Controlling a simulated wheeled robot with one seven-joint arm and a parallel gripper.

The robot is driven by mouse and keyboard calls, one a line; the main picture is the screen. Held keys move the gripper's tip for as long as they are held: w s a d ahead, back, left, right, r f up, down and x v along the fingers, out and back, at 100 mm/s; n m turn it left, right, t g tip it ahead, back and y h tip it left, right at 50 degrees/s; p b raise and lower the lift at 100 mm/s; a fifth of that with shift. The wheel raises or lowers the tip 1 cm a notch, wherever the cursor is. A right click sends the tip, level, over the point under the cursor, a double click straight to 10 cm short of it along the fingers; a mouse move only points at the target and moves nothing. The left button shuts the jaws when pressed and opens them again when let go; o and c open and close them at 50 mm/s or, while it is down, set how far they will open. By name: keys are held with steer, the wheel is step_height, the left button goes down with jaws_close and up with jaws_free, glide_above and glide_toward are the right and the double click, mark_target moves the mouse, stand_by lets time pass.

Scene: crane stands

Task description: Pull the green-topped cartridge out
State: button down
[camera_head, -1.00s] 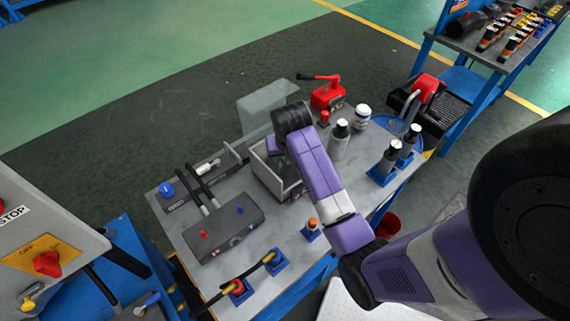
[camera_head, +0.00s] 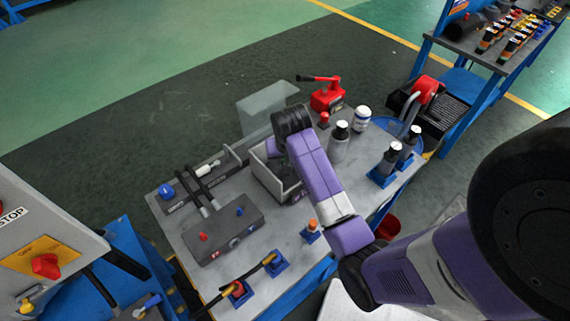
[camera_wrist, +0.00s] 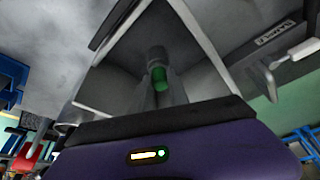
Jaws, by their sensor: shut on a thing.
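The green-topped cartridge (camera_wrist: 159,76) shows its green end between my fingers in the wrist view, inside a pale-walled box. My gripper (camera_wrist: 158,66) reaches into this box and is shut on the cartridge. In the head view the box (camera_head: 262,176) is an open grey-white bin on the worktable. My wrist and arm hang over its right side and hide the cartridge and fingertips there. How far the cartridge sits in its seat cannot be told.
A grey block with knobs (camera_head: 225,236) and dark rails stand left of the bin. A clear panel (camera_head: 268,108) stands behind it. A red hand pump (camera_head: 327,96), a white-capped bottle (camera_head: 339,143) and a white jar (camera_head: 360,118) stand behind and right.

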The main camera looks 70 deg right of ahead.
steer(key=shift+r, duration=0.15)
steer(key=shift+r+p, duration=0.7)
steer(key=shift+r, duration=2.65)
steer(key=shift+s, duration=0.1)
